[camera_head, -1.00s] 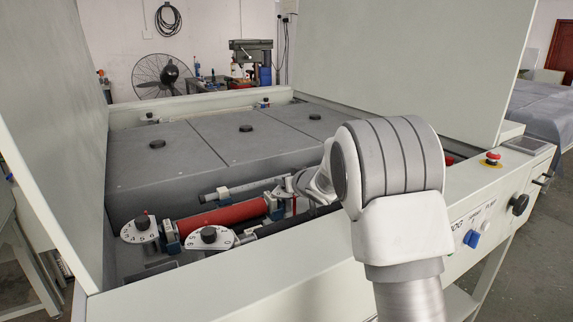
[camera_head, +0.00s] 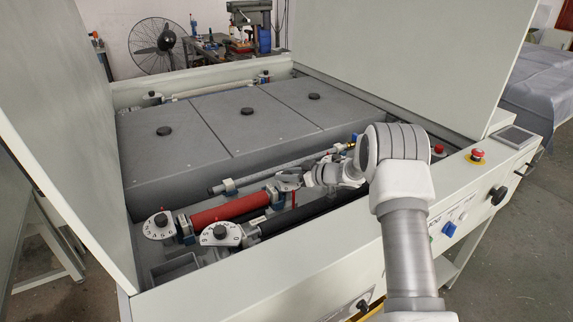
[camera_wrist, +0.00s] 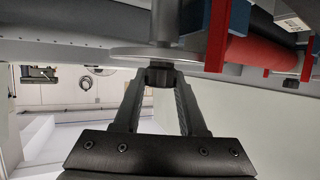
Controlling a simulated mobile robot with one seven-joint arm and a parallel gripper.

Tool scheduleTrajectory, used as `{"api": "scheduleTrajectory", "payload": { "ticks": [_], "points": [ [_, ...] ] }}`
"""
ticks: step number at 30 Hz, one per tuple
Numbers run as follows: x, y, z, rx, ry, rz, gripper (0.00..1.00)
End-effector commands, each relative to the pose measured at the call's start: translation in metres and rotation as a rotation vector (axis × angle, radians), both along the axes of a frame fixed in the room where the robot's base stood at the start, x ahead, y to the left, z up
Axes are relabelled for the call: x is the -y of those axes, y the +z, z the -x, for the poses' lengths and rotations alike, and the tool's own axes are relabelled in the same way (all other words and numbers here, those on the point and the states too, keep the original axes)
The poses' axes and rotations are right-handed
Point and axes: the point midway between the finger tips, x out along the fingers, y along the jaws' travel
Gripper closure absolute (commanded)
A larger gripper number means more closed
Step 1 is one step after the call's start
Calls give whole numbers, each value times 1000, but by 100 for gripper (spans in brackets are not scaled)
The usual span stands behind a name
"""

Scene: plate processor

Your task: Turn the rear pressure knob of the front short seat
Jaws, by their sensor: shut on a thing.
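In the wrist view, which looks upside down, a short black knob (camera_wrist: 160,77) sits on a round pale dial plate (camera_wrist: 140,56). The fingers of my gripper (camera_wrist: 161,90) stand on either side of the knob and are shut on it. In the head view, my gripper (camera_head: 308,177) reaches to a pale dial (camera_head: 288,183) at the right end of the red roller (camera_head: 230,209). My gripper and wrist hide most of the knob there. Which way the knob is turned cannot be told.
Two other black knobs, one by the red roller (camera_head: 161,220) and one by the black roller (camera_head: 220,231), stand on numbered dials at the left. Grey covers (camera_head: 215,125) lie behind. Raised pale panels (camera_head: 60,130) flank the machine. A red stop button (camera_head: 477,155) is at the right.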

Motion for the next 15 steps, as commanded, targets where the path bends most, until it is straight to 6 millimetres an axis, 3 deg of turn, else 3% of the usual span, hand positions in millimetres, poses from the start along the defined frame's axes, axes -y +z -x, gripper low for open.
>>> {"api": "scheduleTrajectory", "payload": {
  "ticks": [15],
  "points": [
    [-1,-1,0,1,292,1,100]
  ]
}}
